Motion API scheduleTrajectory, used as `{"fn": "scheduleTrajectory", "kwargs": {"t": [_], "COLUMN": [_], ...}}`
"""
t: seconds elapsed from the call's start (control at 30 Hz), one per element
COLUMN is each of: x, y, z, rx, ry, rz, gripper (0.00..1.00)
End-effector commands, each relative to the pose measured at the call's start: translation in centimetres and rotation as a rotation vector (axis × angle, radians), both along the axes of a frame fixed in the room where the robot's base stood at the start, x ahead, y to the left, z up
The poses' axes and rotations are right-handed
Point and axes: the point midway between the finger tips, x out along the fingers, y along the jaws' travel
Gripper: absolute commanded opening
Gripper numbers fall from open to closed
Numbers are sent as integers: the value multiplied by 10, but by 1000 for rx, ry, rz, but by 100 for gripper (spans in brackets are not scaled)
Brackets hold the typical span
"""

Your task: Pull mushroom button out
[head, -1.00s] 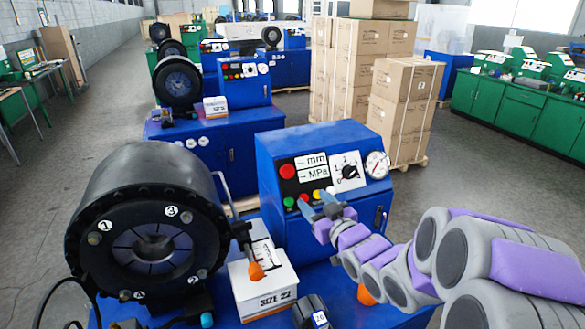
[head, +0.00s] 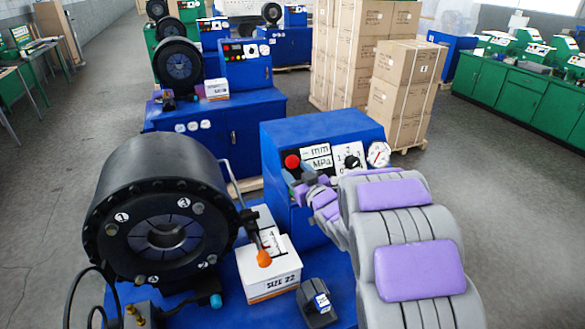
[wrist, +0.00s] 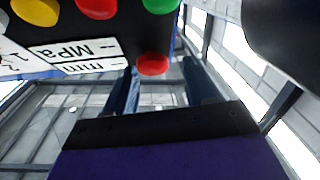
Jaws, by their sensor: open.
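The red mushroom button (head: 292,161) is at the upper left of the black panel on the blue crimper control box (head: 325,127). In the wrist view, which shows the panel upside down, the button (wrist: 152,65) appears between the two blue fingers. My gripper (head: 300,175) is open and empty, just in front of the panel and slightly below the button in the head view. The fingers (wrist: 165,88) stand apart on either side of the button. I cannot tell how far their tips are from it or whether they touch it.
Small yellow (wrist: 37,10), red (wrist: 97,8) and green (wrist: 160,5) buttons sit near the mushroom button. A dial (head: 350,161) and gauge (head: 378,154) are to its right. The black crimper head (head: 165,165) and SIZE 22 box (head: 270,283) are at left.

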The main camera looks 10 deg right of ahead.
Motion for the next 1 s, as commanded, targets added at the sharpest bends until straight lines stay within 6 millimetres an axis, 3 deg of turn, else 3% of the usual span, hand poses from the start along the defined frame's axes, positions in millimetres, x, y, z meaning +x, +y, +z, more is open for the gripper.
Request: {"fn": "scheduleTrajectory", "kwargs": {"t": [0.2,0.6,1.0], "x": [22,27,26], "y": [2,9,8], "z": [0,0,0], "rx": [2,-2,-1], "ry": [-2,0,1], "rz": [0,0,1], "gripper": [55,55,17]}}
